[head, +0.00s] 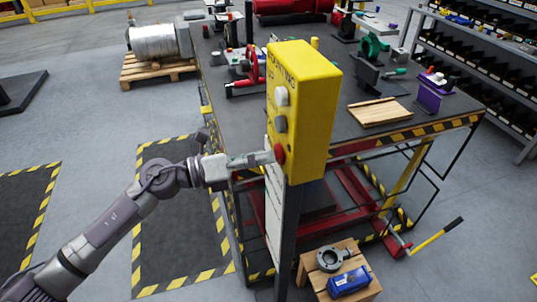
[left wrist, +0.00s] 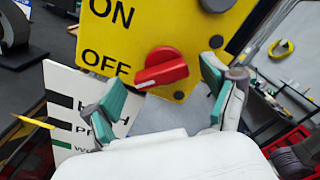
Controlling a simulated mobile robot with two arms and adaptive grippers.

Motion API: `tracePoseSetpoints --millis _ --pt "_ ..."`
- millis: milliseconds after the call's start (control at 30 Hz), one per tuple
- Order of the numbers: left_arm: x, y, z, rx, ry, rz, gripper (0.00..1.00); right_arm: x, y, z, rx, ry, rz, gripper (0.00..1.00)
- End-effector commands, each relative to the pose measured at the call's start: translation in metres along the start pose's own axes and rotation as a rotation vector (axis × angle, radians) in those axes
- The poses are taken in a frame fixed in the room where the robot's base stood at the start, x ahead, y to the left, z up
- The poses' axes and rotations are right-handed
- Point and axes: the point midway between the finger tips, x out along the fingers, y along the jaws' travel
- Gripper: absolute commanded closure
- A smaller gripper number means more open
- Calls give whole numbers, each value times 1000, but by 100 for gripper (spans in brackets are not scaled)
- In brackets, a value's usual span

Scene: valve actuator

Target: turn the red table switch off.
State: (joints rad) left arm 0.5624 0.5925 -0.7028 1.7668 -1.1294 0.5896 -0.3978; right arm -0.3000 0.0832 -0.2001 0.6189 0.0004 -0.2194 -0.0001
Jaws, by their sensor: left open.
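The red switch (head: 280,154) sits low on the side face of a yellow control box (head: 311,105). In the left wrist view the red switch (left wrist: 162,68) is a round knob with a raised bar. The bar lies nearly level in the picture, its left end near the printed word OFF; ON is printed higher. My left gripper (head: 264,158) is at the switch in the head view. In the left wrist view its teal-padded fingers (left wrist: 163,76) are spread on either side of the knob, with visible gaps. Contact cannot be told. My right gripper is not in view.
Pale buttons (head: 281,96) sit above the switch on the box. The box stands on a dark post (head: 289,235) beside a cluttered workbench (head: 235,110). A small wooden stool (head: 309,265) with a blue part (head: 349,282) is low at right. Floor at left is open.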

Motion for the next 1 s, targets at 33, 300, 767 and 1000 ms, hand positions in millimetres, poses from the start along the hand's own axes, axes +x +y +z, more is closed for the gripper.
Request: tracePoseSetpoints --millis 33,300,767,1000 --pt "-11 1 -1 0 0 5 15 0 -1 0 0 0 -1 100" --pt "-69 2 -1 -1 1 6 15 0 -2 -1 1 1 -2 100" --pt "-104 0 0 1 0 1 15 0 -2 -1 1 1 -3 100" --pt "-104 0 0 1 0 1 15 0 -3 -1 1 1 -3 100"
